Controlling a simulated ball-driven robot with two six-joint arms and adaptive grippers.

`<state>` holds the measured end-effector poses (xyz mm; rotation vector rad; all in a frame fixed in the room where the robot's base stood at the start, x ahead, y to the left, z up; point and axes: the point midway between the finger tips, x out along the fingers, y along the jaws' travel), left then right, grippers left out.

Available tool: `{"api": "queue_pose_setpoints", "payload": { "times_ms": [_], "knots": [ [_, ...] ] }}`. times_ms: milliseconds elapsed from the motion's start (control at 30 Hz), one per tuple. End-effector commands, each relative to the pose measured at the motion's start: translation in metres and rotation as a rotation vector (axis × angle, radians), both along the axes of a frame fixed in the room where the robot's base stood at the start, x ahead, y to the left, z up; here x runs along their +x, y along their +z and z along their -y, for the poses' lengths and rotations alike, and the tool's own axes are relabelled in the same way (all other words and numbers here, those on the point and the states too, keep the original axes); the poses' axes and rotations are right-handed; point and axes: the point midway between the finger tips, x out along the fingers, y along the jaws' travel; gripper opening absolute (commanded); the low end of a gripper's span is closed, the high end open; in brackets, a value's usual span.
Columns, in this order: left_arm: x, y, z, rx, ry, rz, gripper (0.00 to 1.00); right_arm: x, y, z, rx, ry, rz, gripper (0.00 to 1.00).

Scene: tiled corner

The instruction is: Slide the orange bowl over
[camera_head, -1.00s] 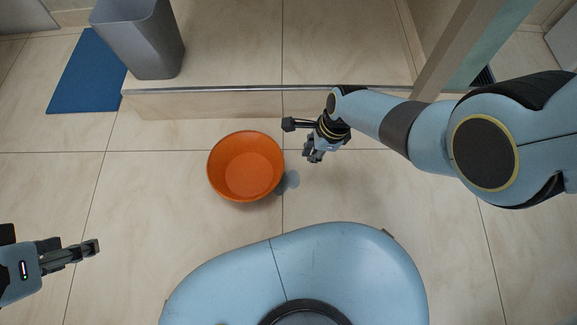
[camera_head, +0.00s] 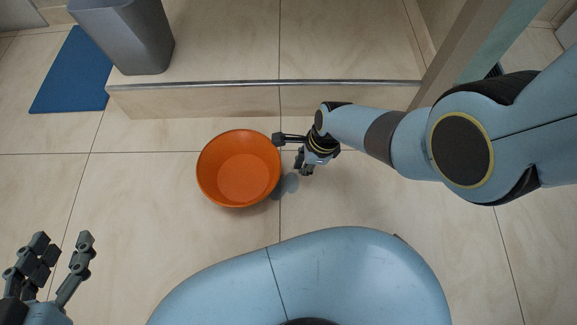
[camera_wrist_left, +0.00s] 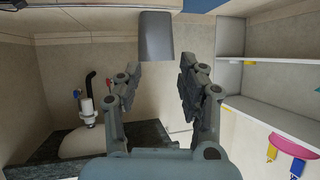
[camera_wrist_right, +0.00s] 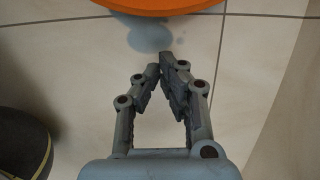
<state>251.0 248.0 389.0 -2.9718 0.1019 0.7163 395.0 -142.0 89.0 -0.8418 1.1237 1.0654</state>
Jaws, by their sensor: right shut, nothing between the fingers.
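The orange bowl (camera_head: 238,170) stands upright and empty on the tiled floor in the head view. Its rim (camera_wrist_right: 160,5) shows at the top of the right wrist view. My right gripper (camera_head: 304,170) is just right of the bowl, with a small gap to it. It is shut and empty; in the right wrist view its fingertips (camera_wrist_right: 162,66) meet short of the bowl. My left gripper (camera_head: 62,245) is open and empty at the lower left of the head view, well away from the bowl; its spread fingers show in the left wrist view (camera_wrist_left: 160,80).
A raised tiled step (camera_head: 200,101) with a metal edge runs behind the bowl. A grey bin (camera_head: 128,38) stands on it at the left, near a blue mat (camera_head: 72,75). Grey shadow-like patches (camera_head: 287,186) lie beside the bowl. Floor left of the bowl is clear.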

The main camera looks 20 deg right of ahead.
Motion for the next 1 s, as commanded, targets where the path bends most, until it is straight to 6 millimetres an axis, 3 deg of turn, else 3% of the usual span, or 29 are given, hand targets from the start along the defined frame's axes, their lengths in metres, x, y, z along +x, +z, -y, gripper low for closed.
{"api": "queue_pose_setpoints", "payload": {
  "times_ms": [300,500,1000],
  "knots": [
    [0.044,0.048,0.007,-0.002,-0.024,0.240,0.40,0.005,-0.004,-0.024,0.000,0.001,-0.005,0.00],
    [0.061,0.072,0.009,-0.001,-0.036,0.347,0.40,0.008,-0.004,-0.034,0.001,0.000,-0.006,0.00],
    [0.067,0.084,0.010,-0.001,-0.041,0.392,0.40,0.009,-0.003,-0.038,-0.001,0.000,-0.007,0.00]
  ]
}}
